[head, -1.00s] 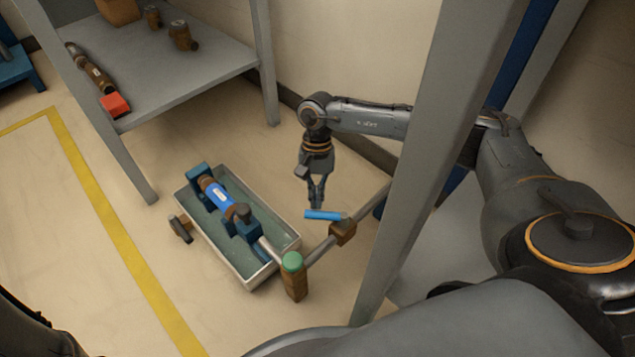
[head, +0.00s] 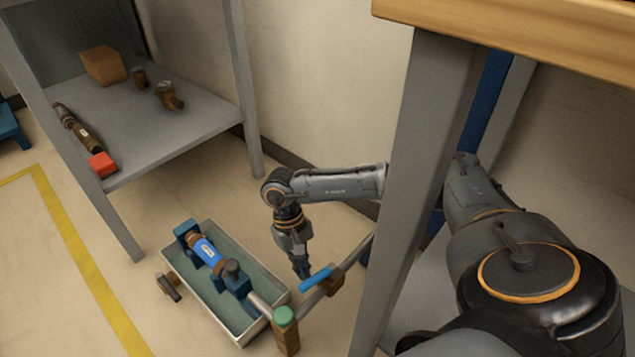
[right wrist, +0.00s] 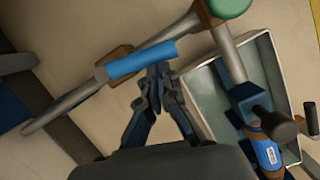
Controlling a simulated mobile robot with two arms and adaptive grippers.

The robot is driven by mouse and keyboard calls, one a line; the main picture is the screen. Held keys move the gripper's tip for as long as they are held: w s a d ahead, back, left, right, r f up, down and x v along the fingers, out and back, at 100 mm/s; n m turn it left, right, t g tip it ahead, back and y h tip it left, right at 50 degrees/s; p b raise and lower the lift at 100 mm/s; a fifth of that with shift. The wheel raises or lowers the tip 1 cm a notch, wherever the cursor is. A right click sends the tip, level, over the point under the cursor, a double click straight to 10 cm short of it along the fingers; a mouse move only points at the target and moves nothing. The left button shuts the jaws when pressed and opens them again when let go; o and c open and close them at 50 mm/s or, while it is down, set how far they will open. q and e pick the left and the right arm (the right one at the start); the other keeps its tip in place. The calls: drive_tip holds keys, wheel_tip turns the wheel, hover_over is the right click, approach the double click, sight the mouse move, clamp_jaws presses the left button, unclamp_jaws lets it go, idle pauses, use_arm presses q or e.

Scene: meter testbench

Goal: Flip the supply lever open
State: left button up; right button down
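The supply lever is a blue bar (head: 316,278) on a brown valve body (head: 332,284) in the grey pipe. It lies nearly along the pipe, at a slight angle to it. The lever also shows in the right wrist view (right wrist: 140,60). My right gripper (head: 304,276) points down beside the lever's free end. In the right wrist view its fingertips (right wrist: 158,72) are together right at the lever's edge, with the bar not between them; I cannot tell whether they touch it. My left gripper is out of view.
The pipe runs to a green-capped brown post (head: 285,330). A white-rimmed tray (head: 214,319) holds a blue-banded meter (head: 207,252) in blue stands. A grey bench leg (head: 401,200) stands close to my right arm. A shelf (head: 190,125) holds parts at the left.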

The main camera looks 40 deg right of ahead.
idle(0.4)
drive_tip(key=v, duration=1.2)
idle(0.4)
